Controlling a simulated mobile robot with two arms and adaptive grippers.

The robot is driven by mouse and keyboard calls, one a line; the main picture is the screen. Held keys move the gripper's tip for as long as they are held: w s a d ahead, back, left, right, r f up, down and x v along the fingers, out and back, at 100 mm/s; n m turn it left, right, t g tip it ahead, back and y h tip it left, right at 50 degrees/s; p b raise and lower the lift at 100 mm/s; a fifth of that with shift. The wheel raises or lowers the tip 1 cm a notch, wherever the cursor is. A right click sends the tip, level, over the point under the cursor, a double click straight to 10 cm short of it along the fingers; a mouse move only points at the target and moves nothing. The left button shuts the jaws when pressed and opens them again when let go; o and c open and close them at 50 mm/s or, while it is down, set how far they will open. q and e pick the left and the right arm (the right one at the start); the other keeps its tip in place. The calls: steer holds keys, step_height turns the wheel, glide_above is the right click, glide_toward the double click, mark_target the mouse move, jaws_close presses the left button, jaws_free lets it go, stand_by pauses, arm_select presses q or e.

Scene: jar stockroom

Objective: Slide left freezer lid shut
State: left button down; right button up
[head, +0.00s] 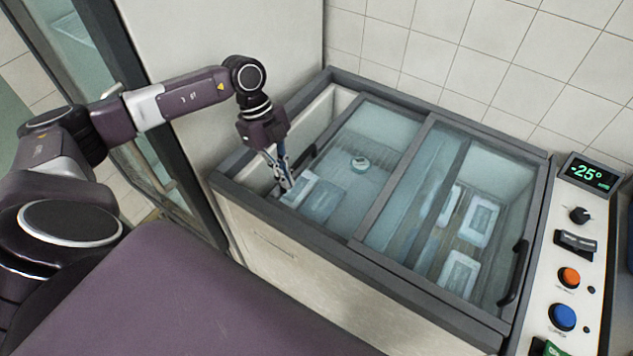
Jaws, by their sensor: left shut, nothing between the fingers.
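The chest freezer has two glass sliding lids. The left lid (375,140) is slid part way to the right, and a strip of open well (318,118) shows along the freezer's left side. The left lid's right part lies beneath the right lid (490,215). My left gripper (286,183) is shut and empty, pointing down at the front end of the open strip, beside the left lid's left frame. Whether its fingers touch that frame I cannot tell. My right gripper is out of view.
Pale packs and a small round teal-and-white item (360,163) show through the glass. The right lid has a dark handle (514,272). A control panel (570,240) reading -25° stands on the right. A wall rises behind, and a glass-doored cabinet (90,50) stands left.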

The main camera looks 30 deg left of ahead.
arm_select(q)
steer(key=a, duration=0.7)
steer(key=shift+a+b, duration=0.25)
steer(key=shift+b, duration=0.15)
steer(key=shift+d, duration=0.1)
